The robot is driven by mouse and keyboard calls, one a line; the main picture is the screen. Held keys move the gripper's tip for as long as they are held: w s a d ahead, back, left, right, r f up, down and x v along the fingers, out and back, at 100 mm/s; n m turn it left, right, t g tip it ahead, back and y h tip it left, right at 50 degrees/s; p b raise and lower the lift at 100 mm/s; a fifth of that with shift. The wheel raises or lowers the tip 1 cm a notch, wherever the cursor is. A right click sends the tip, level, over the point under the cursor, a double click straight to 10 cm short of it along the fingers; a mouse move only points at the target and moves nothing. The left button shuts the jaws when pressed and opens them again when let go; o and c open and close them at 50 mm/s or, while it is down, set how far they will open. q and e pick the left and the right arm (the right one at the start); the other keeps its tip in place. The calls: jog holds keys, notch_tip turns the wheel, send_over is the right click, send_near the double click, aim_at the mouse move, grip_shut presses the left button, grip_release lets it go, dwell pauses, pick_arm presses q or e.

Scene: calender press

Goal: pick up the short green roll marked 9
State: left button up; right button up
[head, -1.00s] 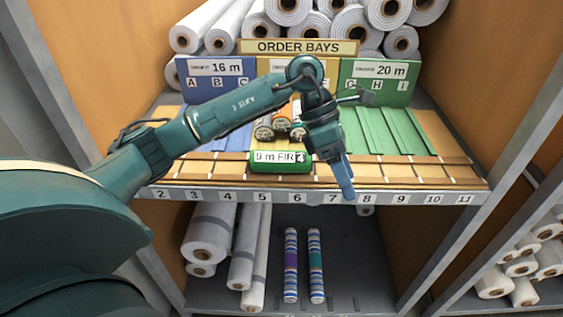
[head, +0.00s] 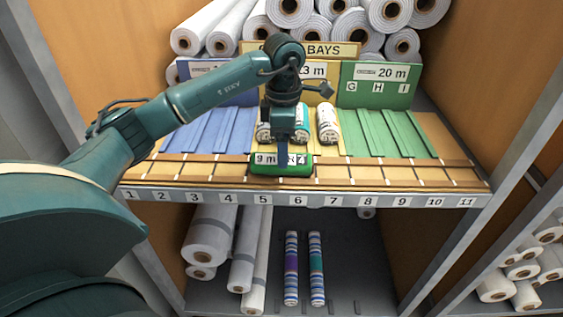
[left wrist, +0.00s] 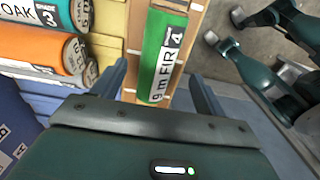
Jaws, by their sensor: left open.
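The short green roll (head: 268,171) lies crosswise in the front rack above labels 5 and 6, its white label reading "9 m FIR 4". My left gripper (head: 284,152) hangs over it, pointing down, and a finger covers part of the label. In the left wrist view the green roll (left wrist: 153,55) lies between the two spread fingers of my left gripper (left wrist: 160,82). The fingers are open, with a gap to the roll on both sides. I cannot tell how far down the fingertips reach. My right gripper is not in view.
Several short rolls, one white (head: 327,120), lie in the yellow bay just behind. An orange roll (left wrist: 35,45) is close left in the wrist view. Blue bays (head: 213,130) and green bays (head: 385,132) look empty. Front slots right of the green roll are clear.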

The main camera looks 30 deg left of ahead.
pick_arm(q)
jog(key=f, duration=0.3)
jog(key=f+p, duration=0.1)
jog(key=f, duration=0.1)
jog(key=shift+a, duration=0.3)
jog(key=shift+c, duration=0.4)
jog(key=shift+r, duration=0.1)
jog(key=c, duration=1)
